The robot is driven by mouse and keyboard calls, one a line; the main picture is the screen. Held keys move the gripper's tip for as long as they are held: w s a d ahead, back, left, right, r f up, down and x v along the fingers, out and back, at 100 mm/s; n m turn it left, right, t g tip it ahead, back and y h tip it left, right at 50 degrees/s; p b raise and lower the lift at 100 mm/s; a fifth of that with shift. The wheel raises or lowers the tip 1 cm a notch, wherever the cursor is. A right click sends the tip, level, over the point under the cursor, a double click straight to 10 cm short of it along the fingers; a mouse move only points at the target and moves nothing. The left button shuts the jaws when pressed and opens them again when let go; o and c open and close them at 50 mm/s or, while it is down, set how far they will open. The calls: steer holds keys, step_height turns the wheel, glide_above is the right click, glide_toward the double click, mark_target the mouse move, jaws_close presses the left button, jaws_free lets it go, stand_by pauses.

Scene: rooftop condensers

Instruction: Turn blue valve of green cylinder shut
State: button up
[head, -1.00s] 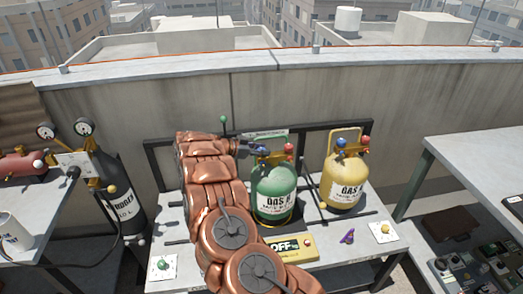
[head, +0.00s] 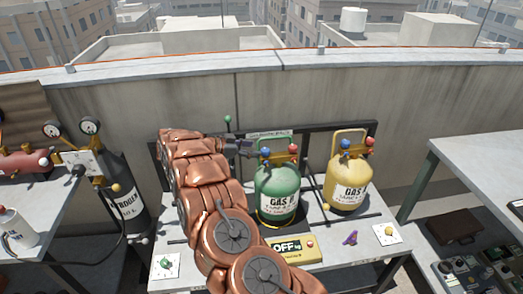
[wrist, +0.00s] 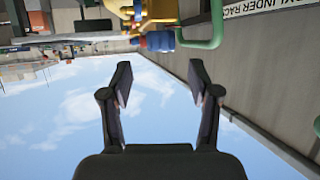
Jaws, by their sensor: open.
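The green cylinder (head: 278,190), labelled GAS, stands upright on the grey table. Its blue valve (head: 266,153) is at the top left and a red valve (head: 293,148) at the top right, under a green handle frame. My gripper (head: 246,147) is to the left of the blue valve, at about its height, with a small gap between them. In the wrist view my gripper (wrist: 160,72) is open and empty; the blue valve (wrist: 160,41) shows just beyond the fingertips, between them, beside the green handle (wrist: 208,30). The valve's turn position is too small to tell.
A yellow cylinder (head: 348,188) with its own blue and red valves stands to the right. A display reading OFF (head: 288,248) is in front. A dark rack frame (head: 370,128) stands behind. A black nitrogen cylinder (head: 122,195) is at left. A purple item (head: 350,238) lies at front right.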

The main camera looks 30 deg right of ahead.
steer(key=shift+v, duration=2.7)
